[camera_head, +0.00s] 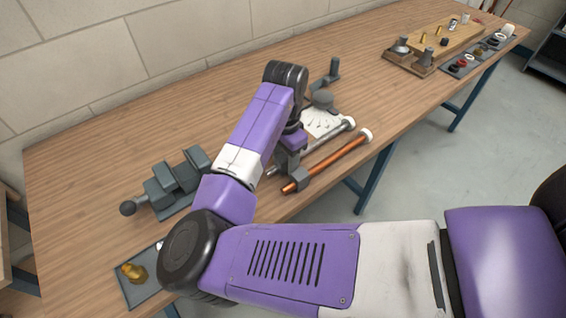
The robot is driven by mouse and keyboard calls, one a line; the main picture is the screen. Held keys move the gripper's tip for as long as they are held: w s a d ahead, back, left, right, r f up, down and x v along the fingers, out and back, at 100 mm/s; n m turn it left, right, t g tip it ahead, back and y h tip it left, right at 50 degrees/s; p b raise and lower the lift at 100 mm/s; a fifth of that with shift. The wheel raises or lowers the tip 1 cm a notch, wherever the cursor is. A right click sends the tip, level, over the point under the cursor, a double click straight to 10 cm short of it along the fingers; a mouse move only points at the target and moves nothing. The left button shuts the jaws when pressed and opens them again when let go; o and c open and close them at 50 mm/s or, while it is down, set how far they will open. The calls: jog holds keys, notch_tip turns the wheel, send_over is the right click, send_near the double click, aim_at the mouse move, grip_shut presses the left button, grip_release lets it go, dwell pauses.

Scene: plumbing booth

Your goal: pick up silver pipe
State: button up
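The silver pipe (328,138) lies slantwise near the front edge of the wooden workbench, with a white cap at its far right end. My gripper (288,168) points down over its near left part, and the dark fingers overlap the pipe in the picture. I cannot tell whether the fingers touch the pipe or are closed around it. Part of the pipe is hidden behind the gripper. A copper pipe (335,158) with a white cap lies parallel to it on the front side, with a grey block at its near end.
A grey vise (174,183) stands at the left. A white card (322,122) and a grey tool (327,76) lie behind the pipes. A wooden board (440,45) with fittings is at the far right. A tray (140,288) holding a brass fitting is at the near left. The back middle is clear.

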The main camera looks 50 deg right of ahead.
grip_shut()
